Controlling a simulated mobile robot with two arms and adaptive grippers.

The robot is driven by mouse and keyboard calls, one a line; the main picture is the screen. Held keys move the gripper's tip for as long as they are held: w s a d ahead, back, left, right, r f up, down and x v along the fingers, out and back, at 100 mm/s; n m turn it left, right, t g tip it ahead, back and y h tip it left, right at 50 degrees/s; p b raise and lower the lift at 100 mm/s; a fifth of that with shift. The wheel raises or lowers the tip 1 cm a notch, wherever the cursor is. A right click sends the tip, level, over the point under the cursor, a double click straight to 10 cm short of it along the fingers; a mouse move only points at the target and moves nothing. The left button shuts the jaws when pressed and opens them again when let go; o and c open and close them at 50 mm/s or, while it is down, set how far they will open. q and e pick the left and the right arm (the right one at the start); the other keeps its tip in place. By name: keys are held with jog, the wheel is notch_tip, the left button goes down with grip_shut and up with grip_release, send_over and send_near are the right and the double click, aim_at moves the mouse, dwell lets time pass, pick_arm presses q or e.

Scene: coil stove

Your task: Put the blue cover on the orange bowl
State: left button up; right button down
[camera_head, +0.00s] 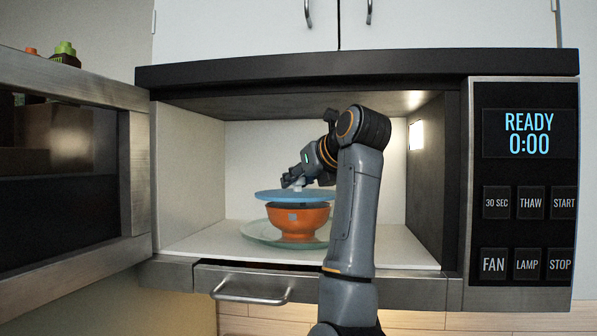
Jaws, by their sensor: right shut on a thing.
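An orange bowl (299,224) stands on a glass turntable plate (257,235) inside the open microwave. The blue cover (295,196) is a flat disc just above the bowl's rim, roughly level. A dark gap shows between the cover and the bowl. My right gripper (296,183) is above the cover, shut on the small knob at its top. The fingertips are small and partly hidden by my arm. My right arm reaches into the microwave from the front. My left gripper is not in view.
The microwave door (131,180) stands open at the left. The control panel (522,180) at the right reads READY 0:00. Cabinets with handles are above, and a drawer handle (250,292) is below. The cavity's left side is free.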

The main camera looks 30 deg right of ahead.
jog(key=shift+f, duration=0.45)
jog(key=shift+s, duration=0.1)
jog(key=shift+f+b, duration=0.3)
jog(key=shift+f, duration=0.05)
jog(key=c, duration=1)
grip_release()
